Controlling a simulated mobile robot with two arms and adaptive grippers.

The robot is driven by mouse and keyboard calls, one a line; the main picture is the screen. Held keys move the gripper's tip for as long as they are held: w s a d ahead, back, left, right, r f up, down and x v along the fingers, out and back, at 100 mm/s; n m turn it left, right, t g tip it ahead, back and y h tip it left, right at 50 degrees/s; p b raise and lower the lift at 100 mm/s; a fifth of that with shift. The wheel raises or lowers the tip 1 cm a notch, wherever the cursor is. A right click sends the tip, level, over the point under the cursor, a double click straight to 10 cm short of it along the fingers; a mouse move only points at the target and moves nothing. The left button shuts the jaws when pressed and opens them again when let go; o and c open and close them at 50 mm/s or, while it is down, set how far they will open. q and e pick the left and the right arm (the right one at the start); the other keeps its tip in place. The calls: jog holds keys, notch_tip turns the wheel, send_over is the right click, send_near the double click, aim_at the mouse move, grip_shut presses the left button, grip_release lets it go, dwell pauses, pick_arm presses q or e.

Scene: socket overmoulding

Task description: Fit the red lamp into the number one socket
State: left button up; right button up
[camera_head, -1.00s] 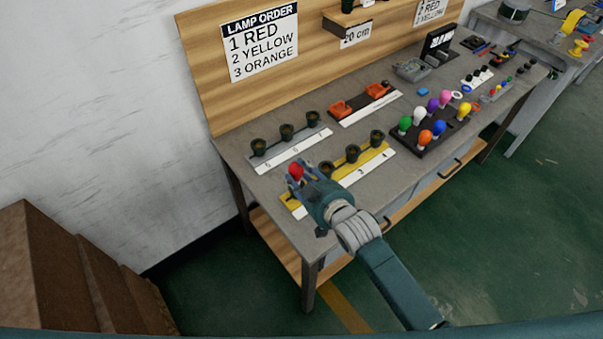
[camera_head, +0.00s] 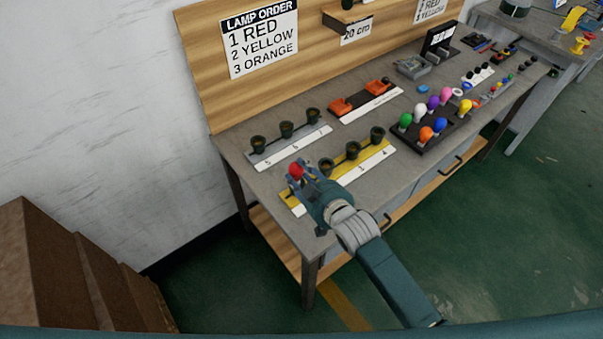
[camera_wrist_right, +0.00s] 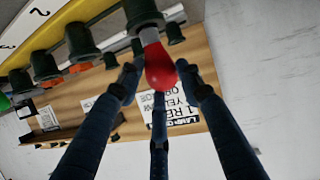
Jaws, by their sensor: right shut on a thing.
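My right gripper (camera_head: 301,176) is shut on the red lamp (camera_head: 295,170) above the near left end of the yellow socket strip (camera_head: 287,197). In the right wrist view, the gripper's fingers (camera_wrist_right: 160,82) surround the red bulb (camera_wrist_right: 160,66). The lamp's grey metal base (camera_wrist_right: 149,37) points at a dark green socket (camera_wrist_right: 143,14) and meets its mouth in the picture; I cannot tell how far it is inside. This socket is hidden behind the gripper in the head view. Other sockets (camera_head: 353,150) on the strip are empty. My left gripper is not in view.
A black holder (camera_head: 424,151) with several coloured lamps is to the right. A lamp order sign (camera_head: 261,42) on the back board lists red as 1. Bare bench lies at the front right.

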jog(key=shift+f+b, duration=0.35)
jog(key=shift+f, duration=0.25)
jog(key=o, duration=1.2)
jog(key=shift+s, duration=0.15)
jog(key=v, duration=1.2)
